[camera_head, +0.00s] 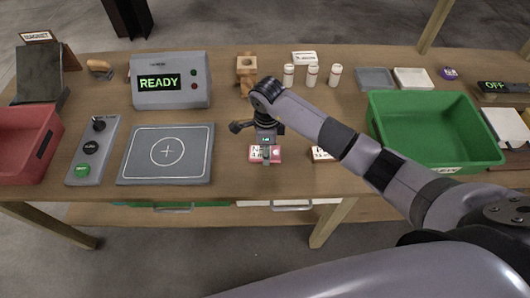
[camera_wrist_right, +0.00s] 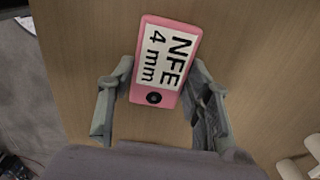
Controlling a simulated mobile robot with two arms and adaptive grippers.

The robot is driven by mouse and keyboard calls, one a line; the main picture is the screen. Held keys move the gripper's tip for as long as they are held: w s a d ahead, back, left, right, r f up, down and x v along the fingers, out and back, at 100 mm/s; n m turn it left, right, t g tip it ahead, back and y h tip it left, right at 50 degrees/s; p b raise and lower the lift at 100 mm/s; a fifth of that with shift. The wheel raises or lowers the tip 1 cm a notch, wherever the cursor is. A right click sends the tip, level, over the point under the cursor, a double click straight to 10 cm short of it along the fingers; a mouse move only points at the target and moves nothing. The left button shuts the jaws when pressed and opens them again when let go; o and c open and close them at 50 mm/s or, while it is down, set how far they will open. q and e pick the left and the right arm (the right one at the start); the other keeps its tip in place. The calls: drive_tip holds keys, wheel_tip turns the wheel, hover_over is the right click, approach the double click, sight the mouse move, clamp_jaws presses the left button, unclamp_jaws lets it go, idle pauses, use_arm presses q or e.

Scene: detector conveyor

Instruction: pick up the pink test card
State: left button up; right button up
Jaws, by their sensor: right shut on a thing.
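The pink test card (camera_wrist_right: 137,92) has a white label reading "NFE 4 mm" and a dark round spot at one end. It lies between the two fingers of my right gripper (camera_wrist_right: 161,78) in the right wrist view, and the gripper is shut on it. In the head view the pink card (camera_head: 276,157) shows under my right gripper (camera_head: 265,148), near the table's front edge, partly covered by the fingers. I cannot tell whether the card still touches the table. My left gripper is not in view.
A grey pad with a circle and cross (camera_head: 195,170) lies left of the card. A "READY" detector unit (camera_head: 193,97) stands behind the pad. Another white-labelled card (camera_head: 321,154) lies to the right, near my arm. A green bin (camera_head: 440,153) and red bin (camera_head: 15,165) flank the table.

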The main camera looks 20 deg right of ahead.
drive_tip(key=c, duration=0.5)
drive_tip(key=shift+r, duration=0.1)
